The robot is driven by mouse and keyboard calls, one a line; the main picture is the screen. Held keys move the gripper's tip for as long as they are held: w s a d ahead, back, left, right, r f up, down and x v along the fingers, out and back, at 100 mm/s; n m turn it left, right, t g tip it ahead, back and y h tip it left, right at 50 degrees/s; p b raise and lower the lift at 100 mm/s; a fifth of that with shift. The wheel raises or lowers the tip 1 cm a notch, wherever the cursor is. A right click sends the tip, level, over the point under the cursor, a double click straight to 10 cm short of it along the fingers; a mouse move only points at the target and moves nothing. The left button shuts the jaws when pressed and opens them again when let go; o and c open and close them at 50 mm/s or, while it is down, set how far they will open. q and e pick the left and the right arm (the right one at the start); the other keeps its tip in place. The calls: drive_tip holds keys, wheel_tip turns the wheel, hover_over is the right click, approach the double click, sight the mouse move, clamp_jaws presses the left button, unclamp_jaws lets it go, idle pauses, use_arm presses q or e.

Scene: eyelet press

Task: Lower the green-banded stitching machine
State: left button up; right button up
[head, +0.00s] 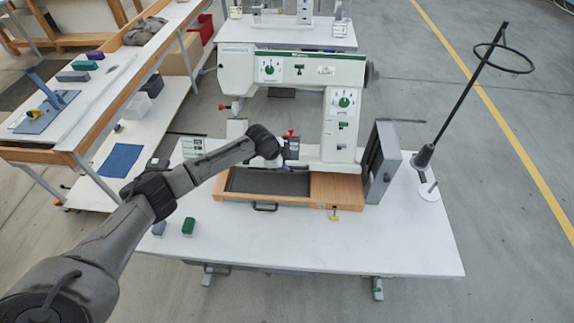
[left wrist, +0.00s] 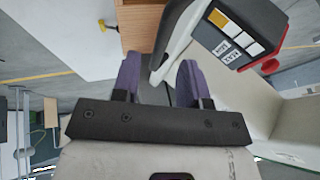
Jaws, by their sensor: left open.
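The white stitching machine (head: 315,56) with a green band along its top arm stands on the white table. Below its arm is a small dark grey box with a red knob (head: 291,146). In the left wrist view this labelled grey box (left wrist: 228,38) is at the upper right. A pale, dark-edged curved lever (left wrist: 176,38) comes from beside it, its lower end between my left gripper's purple fingers (left wrist: 158,80). The fingers are open; contact is unclear. In the head view my left gripper (head: 275,163) is beside the box, partly hidden by my wrist. My right gripper is not in view.
A wooden base with a dark inset (head: 268,182) lies under the machine's arm. A grey upright block (head: 382,162) and a thread stand (head: 425,155) are on the right. A green block (head: 188,227) sits front left. The table's front right (head: 390,240) is clear.

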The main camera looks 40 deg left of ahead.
use_arm(q)
drive_tip(key=shift+x, duration=1.35)
clamp_jaws()
